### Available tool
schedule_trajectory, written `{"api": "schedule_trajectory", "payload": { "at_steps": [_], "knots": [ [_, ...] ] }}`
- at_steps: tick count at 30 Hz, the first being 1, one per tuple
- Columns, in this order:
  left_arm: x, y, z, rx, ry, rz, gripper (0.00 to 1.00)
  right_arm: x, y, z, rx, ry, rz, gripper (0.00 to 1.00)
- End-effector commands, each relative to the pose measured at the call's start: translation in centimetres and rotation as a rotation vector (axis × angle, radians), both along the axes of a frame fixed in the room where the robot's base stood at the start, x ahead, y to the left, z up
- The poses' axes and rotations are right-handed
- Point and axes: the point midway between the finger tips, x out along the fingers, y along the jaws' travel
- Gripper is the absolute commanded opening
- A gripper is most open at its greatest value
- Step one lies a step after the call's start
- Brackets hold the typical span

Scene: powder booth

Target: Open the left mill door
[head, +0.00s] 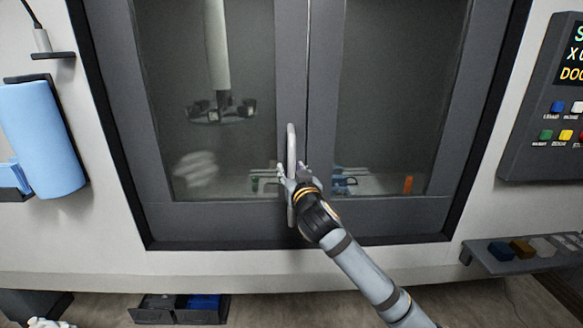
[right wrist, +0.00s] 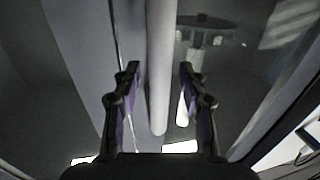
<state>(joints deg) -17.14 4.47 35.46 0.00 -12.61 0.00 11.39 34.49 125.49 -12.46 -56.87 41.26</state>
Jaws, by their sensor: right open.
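The left mill door (head: 215,100) is a grey-framed glass panel, shut against the right door (head: 400,90) at a narrow vertical seam. Its handle (head: 291,145) is an upright pale bar on the door's right-hand frame. My right gripper (head: 288,180) is at the lower half of the handle. In the right wrist view the handle (right wrist: 160,65) runs between the two fingers of my right gripper (right wrist: 160,75), which stand open with a gap on each side. The gripper hides part of the handle's lower end in the head view.
A control panel (head: 548,110) is on the right wall, above a small shelf (head: 505,264) with several blocks. A blue roll (head: 40,138) hangs at the left. Dark bins (head: 155,309) stand on the floor below. The space before the left door's glass is clear.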

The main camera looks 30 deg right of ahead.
Motion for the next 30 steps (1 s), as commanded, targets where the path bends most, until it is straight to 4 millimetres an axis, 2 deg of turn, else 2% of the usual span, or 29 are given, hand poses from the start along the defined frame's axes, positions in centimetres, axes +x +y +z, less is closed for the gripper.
{"api": "schedule_trajectory", "payload": {
  "at_steps": [9, 18, 30],
  "knots": [
    [0.03, 0.10, 0.08, 0.001, -0.001, 0.000, 0.00, 0.33, -0.11, -0.10, -0.001, 0.001, 0.000, 0.41],
    [0.04, 0.16, 0.10, 0.002, -0.001, -0.001, 0.00, 0.31, -0.10, -0.10, -0.001, 0.000, 0.000, 0.00],
    [0.04, 0.16, 0.10, 0.002, -0.001, -0.001, 0.00, 0.37, -0.09, -0.12, 0.000, 0.001, 0.000, 0.00]
  ]
}}
